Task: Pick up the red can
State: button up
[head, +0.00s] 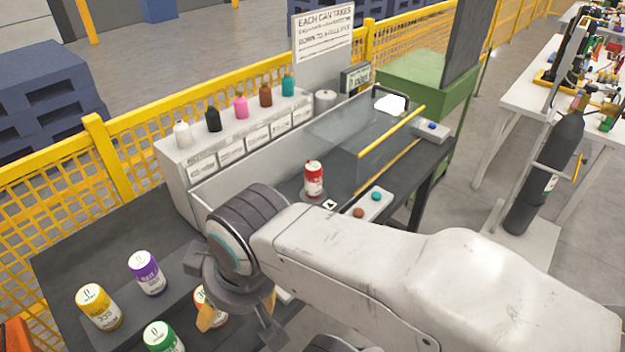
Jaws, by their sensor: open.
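The red can (314,179) stands upright on the dark bench, in front of the clear panel and near the middle of the head view. Its top is white and its label is red and white. My gripper (238,318) is at the lower left of the red can, well apart from it, over the near left part of the bench. It is open, with yellowish finger pads. An orange can (208,304) shows partly behind it; I cannot tell whether they touch. My arm hides part of the bench.
A yellow can (98,307), purple can (147,273) and green can (163,338) stand at lower left. A grey shelf (180,165) holds several small bottles.

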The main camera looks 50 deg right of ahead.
aim_at(314, 169)
jog(key=z, duration=1.5)
jog(key=i+l+u, duration=0.1)
jog(key=u, duration=0.35)
jog(key=l+u, duration=0.2)
jog(key=u, duration=0.25)
jog(key=i+l+u, duration=0.1)
jog(key=l+u, duration=0.15)
jog(key=u, duration=0.25)
jog(key=l+u, duration=0.2)
jog(key=u, duration=0.25)
jog(key=l+u, duration=0.2)
jog(key=u, duration=0.25)
jog(key=l+u, duration=0.2)
jog(key=u, duration=0.25)
jog(key=k+l+u, duration=0.15)
jog(key=u, duration=0.35)
jog(key=k+l+u, duration=0.1)
jog(key=u, duration=0.35)
